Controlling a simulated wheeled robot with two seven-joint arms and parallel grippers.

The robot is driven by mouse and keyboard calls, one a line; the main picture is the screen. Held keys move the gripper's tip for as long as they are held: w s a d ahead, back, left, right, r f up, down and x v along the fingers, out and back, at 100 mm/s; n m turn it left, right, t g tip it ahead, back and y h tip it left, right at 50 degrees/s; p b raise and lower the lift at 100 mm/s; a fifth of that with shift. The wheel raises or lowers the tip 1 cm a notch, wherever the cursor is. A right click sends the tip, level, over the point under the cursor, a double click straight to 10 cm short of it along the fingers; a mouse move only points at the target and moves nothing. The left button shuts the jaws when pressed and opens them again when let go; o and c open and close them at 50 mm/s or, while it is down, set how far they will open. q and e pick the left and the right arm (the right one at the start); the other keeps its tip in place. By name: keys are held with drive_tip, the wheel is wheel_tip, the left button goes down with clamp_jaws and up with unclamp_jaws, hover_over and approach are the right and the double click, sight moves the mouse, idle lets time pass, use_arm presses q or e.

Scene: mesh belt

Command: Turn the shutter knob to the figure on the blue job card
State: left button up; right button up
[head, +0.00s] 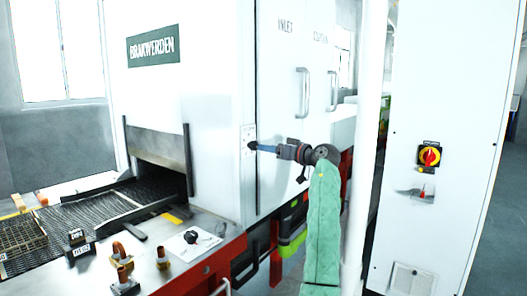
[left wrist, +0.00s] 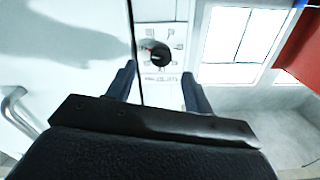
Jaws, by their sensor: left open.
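A round black knob (left wrist: 160,54) with a red mark sits on a white dial plate (left wrist: 152,15) on the machine's wall in the left wrist view. Printed marks ring the knob, too small to read. In the head view the same dial plate (head: 248,133) is at the edge of the white machine, and the knob is mostly hidden by the fingers. My left gripper (head: 260,147) is open and points at the knob; it also shows in the left wrist view (left wrist: 158,86), its fingers on either side below the knob, apparently not gripping it. I cannot make out a blue job card.
A bench with a mesh belt (head: 75,217) runs into the machine's opening. Another black knob (head: 190,237) on a white plate and copper fittings (head: 122,254) stand on the bench. A cabinet (head: 440,90) with a red and yellow switch (head: 429,156) is at right. Door handles (head: 303,92) stick out nearby.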

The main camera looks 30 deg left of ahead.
use_arm(q)
drive_tip(key=d, duration=0.3)
drive_tip(key=shift+s+d, duration=0.1)
drive_tip(key=shift+d, duration=0.1)
use_arm(e)
drive_tip(key=x, duration=0.2)
drive_tip(key=shift+a+f, duration=0.25)
drive_tip(key=shift+a, duration=0.05)
drive_tip(key=shift+r, duration=0.15)
drive_tip(key=shift+d, duration=0.15)
